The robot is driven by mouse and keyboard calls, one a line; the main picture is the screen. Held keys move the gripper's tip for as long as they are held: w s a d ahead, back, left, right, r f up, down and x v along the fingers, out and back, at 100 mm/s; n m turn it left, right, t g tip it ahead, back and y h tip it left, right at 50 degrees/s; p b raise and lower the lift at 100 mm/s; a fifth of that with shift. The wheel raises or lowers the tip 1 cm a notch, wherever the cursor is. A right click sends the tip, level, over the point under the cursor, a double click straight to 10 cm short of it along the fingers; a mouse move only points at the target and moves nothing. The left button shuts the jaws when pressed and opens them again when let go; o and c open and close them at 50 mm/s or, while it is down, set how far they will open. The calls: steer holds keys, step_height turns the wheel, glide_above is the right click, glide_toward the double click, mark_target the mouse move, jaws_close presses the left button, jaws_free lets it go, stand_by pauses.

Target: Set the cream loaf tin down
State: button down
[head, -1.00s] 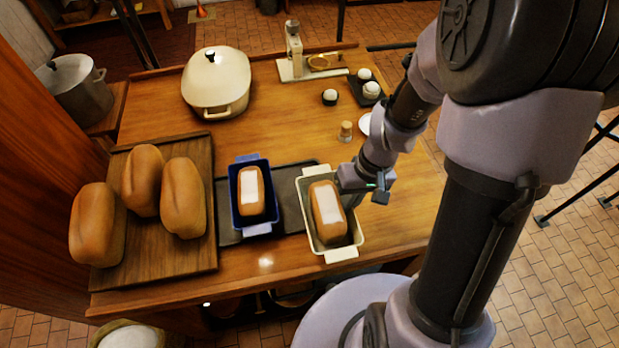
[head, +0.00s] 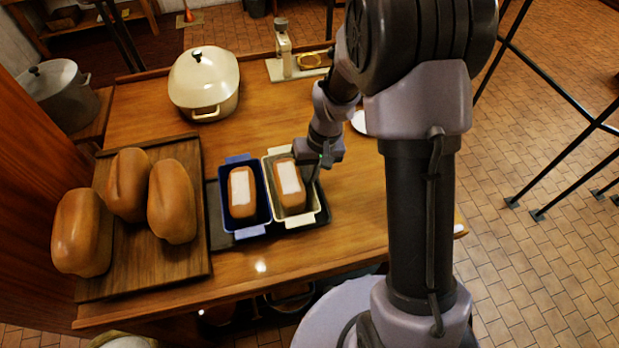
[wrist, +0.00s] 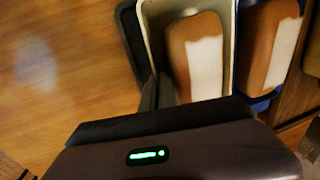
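The cream loaf tin (head: 321,208) holds a brown loaf with a white top, and it stands over the right part of the dark tray (head: 221,241), beside the blue loaf tin (head: 226,203). In the wrist view, the cream tin (wrist: 148,39) is at top centre with the blue tin (wrist: 238,70) to its right. My gripper (head: 313,180) is at the cream tin's right long wall. In the wrist view, the fingers of my gripper (wrist: 158,92) close on that wall. I cannot tell whether the tin's base touches the tray.
A wooden board (head: 141,257) with three loaves lies to the left. A cream lidded pot (head: 204,85) and a scale-like device (head: 283,55) stand at the back. Bare tabletop (head: 359,221) lies to the right of the tins.

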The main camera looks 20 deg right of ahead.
steer(key=shift+r, duration=0.15)
steer(key=c, duration=2)
jaws_free()
steer(key=shift+f, duration=0.2)
steer(key=o, duration=0.3)
step_height(320, 180, up, 18)
steer(key=s+d+t+p, duration=0.1)
steer(key=s+p, duration=0.1)
steer(key=p, duration=0.2)
steer(key=s+a+r+m+t, duration=0.1)
steer(key=s+r, duration=0.2)
steer(key=s, duration=0.2)
steer(key=s+a+r+m+t, duration=0.1)
steer(key=s+r+m+t, duration=0.1)
steer(key=s+r, duration=0.2)
steer(key=s+a+r+m+t, duration=0.1)
steer(key=s+r, duration=0.3)
steer(key=s, duration=0.4)
steer(key=shift+a+t, duration=0.2)
steer(key=shift+t, duration=0.2)
